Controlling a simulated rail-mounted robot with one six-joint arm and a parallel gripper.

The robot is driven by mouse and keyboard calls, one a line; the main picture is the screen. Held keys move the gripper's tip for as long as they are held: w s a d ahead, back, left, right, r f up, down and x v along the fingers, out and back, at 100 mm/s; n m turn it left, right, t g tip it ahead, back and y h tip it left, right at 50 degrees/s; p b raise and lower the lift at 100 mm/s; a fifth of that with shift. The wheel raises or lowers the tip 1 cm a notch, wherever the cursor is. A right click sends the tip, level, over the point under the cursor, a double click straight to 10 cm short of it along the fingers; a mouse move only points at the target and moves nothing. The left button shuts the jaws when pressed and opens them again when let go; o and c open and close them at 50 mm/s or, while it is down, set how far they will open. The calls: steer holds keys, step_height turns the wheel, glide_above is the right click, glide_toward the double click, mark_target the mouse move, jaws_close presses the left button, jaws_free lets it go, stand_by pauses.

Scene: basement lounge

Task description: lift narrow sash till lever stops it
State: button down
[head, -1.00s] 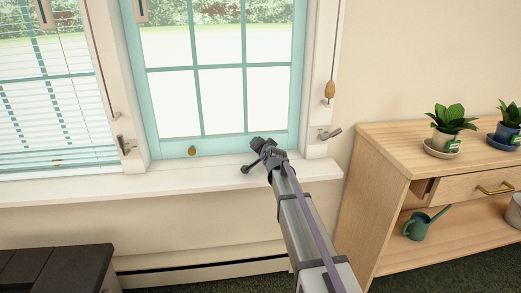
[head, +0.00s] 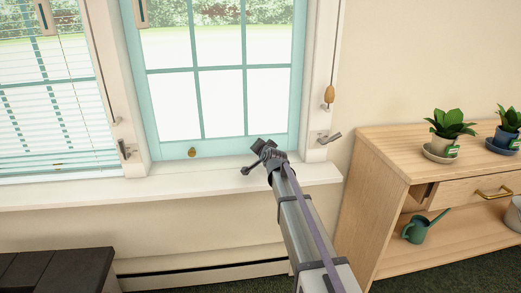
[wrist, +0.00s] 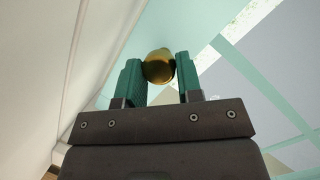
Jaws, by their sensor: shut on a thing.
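The teal-framed sash (head: 222,145) stands in the middle window, its bottom rail low, close to the white sill (head: 100,190). A brass knob (head: 192,152) shows on the left of that rail. My gripper (head: 262,150) is at the right part of the same rail. In the wrist view, my gripper (wrist: 160,72) has its two teal fingers shut on a round brass knob (wrist: 158,62). In the head view the gripper hides this knob. A small metal lever (head: 329,138) sticks out from the right jamb. Another lever (head: 123,148) is on the left jamb.
A window with blinds (head: 55,110) is at the left. A cord with a wooden pull (head: 330,94) hangs above the right lever. A wooden cabinet (head: 385,150) with potted plants (head: 450,124) stands at the right. A dark slatted thing (head: 55,272) is at lower left.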

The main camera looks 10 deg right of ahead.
step_height(320, 180, up, 6)
steer(key=p, duration=0.4)
steer(key=c, duration=0.8)
jaws_free()
steer(key=p+v, duration=0.3)
steer(key=v, duration=0.7)
steer(key=shift+s+d+r, duration=0.1)
steer(key=shift+s, duration=0.3)
